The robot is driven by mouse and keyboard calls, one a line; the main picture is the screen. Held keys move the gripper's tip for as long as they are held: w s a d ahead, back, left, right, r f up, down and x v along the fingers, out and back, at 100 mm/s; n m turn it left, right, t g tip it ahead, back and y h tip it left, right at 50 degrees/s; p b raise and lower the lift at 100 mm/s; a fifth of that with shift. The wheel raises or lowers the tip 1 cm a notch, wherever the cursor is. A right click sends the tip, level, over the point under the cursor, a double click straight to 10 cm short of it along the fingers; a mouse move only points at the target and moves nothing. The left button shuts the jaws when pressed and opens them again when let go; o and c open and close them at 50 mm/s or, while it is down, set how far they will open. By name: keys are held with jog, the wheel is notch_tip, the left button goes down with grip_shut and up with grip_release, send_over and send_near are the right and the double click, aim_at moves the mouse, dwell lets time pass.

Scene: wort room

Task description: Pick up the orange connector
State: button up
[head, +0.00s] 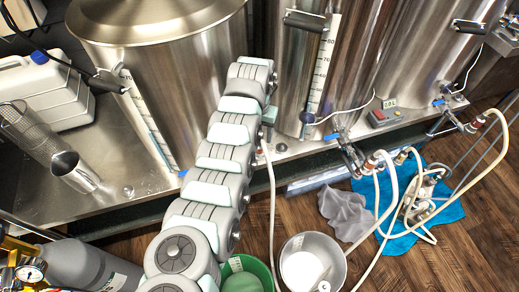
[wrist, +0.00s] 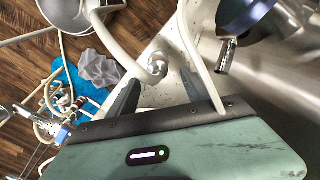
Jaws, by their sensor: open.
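Small orange-red fittings show on the hose ends in the head view: one orange connector (head: 477,123) at the right, another reddish one (head: 371,164) by the middle tank's valve. I cannot tell which one the task means. My gripper (wrist: 159,78) is open, its two dark fingers apart in the wrist view. A pale round hose end (wrist: 157,64) shows between and beyond the fingertips; no orange is clear on it, and I cannot tell whether it touches them. In the head view my arm mostly hides the gripper, in front of the tanks and left of both fittings.
Large steel tanks (head: 160,60) stand on a metal bench (head: 95,205). A blue cloth (head: 440,212) with hoses and a grey crumpled cloth (head: 346,212) lie on the wooden floor. A steel bucket (head: 338,246) and green bucket (head: 261,266) stand in front. White hoses cross this space.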

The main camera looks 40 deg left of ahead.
aim_at(260, 140)
jog(key=f+b, duration=0.1)
jog(key=f, duration=0.1)
jog(key=f+b, duration=0.2)
jog(key=f, duration=0.1)
jog(key=shift+w+d+f, duration=0.15)
jog(key=shift+w+f, duration=0.1)
jog(key=shift+f, duration=0.05)
jog(key=shift+r, duration=0.1)
grip_shut()
dwell(0.4)
